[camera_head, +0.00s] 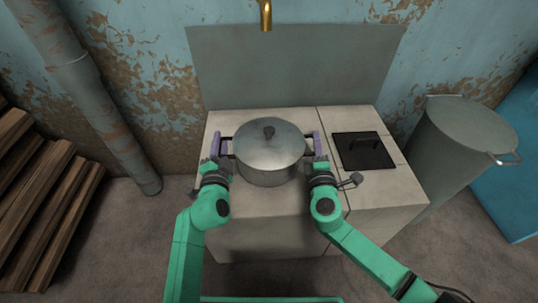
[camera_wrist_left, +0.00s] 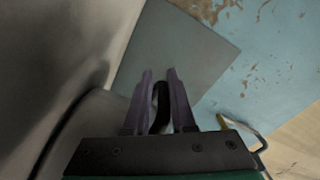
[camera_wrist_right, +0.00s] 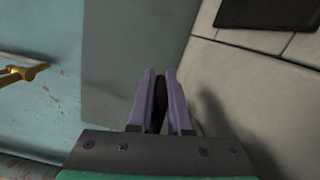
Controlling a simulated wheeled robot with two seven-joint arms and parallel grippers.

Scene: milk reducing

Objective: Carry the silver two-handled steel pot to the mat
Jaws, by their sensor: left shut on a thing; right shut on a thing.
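The silver steel pot (camera_head: 269,165) with its lid and dark knob is upright over the left part of the pale stone counter (camera_head: 270,201). My left gripper (camera_head: 219,146) is shut on the pot's left handle; the dark handle (camera_wrist_left: 160,106) shows between its purple fingers in the left wrist view. My right gripper (camera_head: 316,143) is shut on the right handle, and the dark handle (camera_wrist_right: 160,103) shows between its fingers in the right wrist view. I cannot tell whether the pot touches the counter. No mat is clearly recognisable, though a black square plate lies right of the pot.
The black square plate (camera_head: 372,157) with a raised handle is set on the counter's right part. A large grey metal bin (camera_head: 458,145) stands right of the counter. A brass tap (camera_head: 265,14) hangs above the grey back panel (camera_head: 295,75). Stacked wood (camera_head: 45,205) lies at left.

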